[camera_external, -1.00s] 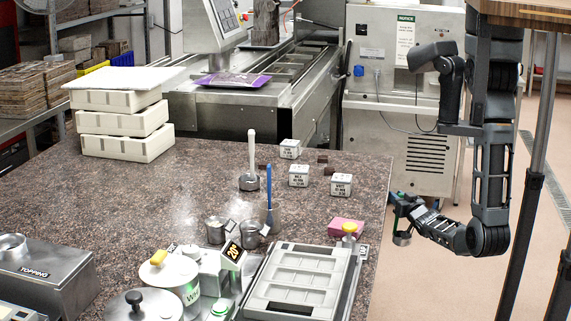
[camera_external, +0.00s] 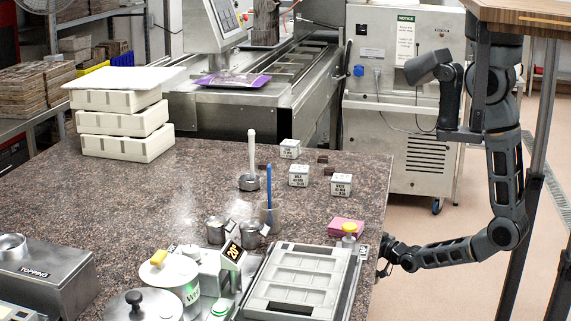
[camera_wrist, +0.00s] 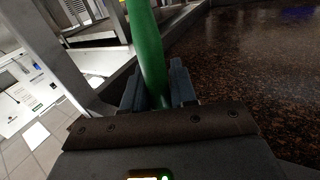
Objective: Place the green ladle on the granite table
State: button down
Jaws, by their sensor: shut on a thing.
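The green ladle (camera_wrist: 149,55) shows in the wrist view as a green handle rising between the two fingers. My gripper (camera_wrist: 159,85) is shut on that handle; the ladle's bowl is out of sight. In the external view my gripper (camera_external: 383,262) is at the right edge of the granite table (camera_external: 110,200), partly hidden by the table edge and the mould station. The ladle cannot be made out there. In the wrist view the dark speckled granite top (camera_wrist: 255,75) lies to the right of the ladle.
A white mould tray (camera_external: 292,280), pink block (camera_external: 346,226), several labelled white cubes (camera_external: 341,185), a blue-handled tool (camera_external: 269,185) in a cup and a white-handled ladle (camera_external: 251,160) stand on the table. A wooden tabletop (camera_external: 520,12) is above my arm.

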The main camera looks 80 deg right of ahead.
jog(key=w+a+f+n+t+y+b, duration=0.1)
jog(key=w+a+f+n+y, duration=0.15)
jog(key=w+a+y, duration=0.4)
jog(key=w+a+f+n+t+y+b, duration=0.1)
jog(key=w+a+f+n, duration=0.15)
jog(key=a, duration=0.75)
jog(key=w+a+r+n+y+b, duration=0.1)
jog(key=w+a+r, duration=0.3)
jog(key=a+r, duration=0.2)
jog(key=shift+r, duration=0.25)
jog(key=shift+d+y, duration=0.1)
jog(key=shift+y, duration=0.15)
